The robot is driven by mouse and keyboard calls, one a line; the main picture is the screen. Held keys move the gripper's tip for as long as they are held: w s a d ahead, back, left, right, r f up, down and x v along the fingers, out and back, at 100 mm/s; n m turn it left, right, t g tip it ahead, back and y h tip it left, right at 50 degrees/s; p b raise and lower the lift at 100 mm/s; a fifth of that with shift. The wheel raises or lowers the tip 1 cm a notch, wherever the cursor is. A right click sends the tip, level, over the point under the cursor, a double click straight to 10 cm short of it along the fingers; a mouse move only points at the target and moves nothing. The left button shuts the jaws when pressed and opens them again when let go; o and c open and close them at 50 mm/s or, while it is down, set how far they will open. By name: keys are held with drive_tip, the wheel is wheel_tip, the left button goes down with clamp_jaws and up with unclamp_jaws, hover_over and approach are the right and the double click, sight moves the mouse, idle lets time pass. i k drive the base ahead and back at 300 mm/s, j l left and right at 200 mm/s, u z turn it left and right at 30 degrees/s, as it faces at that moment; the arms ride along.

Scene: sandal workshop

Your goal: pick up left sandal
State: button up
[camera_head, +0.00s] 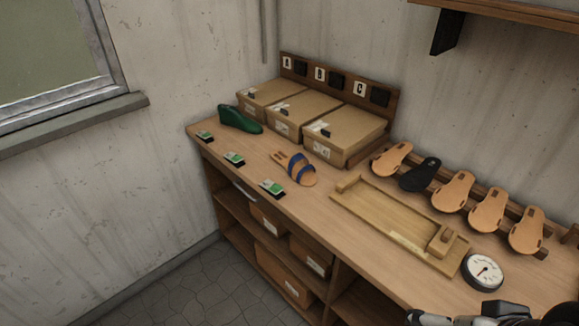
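A tan sandal with blue straps (303,177) lies on the wooden bench in the head view, left of the tray and in front of the cardboard boxes. It is the only strapped sandal I see; I cannot tell whether it is a left one. Nothing touches it. Grey and black parts of my arm show at the bottom right edge, well away from the sandal. My gripper's fingers do not show.
Three lidded boxes (345,134) stand under signs A, B, C. A green shoe form (240,119) and small green-topped items (271,188) lie left. A wooden tray (385,217), a round dial (482,272) and a rack with several soles (453,190) are right. A shelf (510,10) hangs above.

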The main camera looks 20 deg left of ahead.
sight(292, 160)
drive_tip(key=u, duration=0.9)
drive_tip(key=i+j, duration=0.3)
drive_tip(key=i, duration=0.2)
drive_tip(key=i+j, duration=0.3)
drive_tip(key=i, duration=0.2)
drive_tip(key=i+j+z, duration=0.1)
drive_tip(key=i+j, duration=0.2)
drive_tip(key=i, duration=0.2)
drive_tip(key=i+j, duration=0.35)
drive_tip(key=i, duration=0.15)
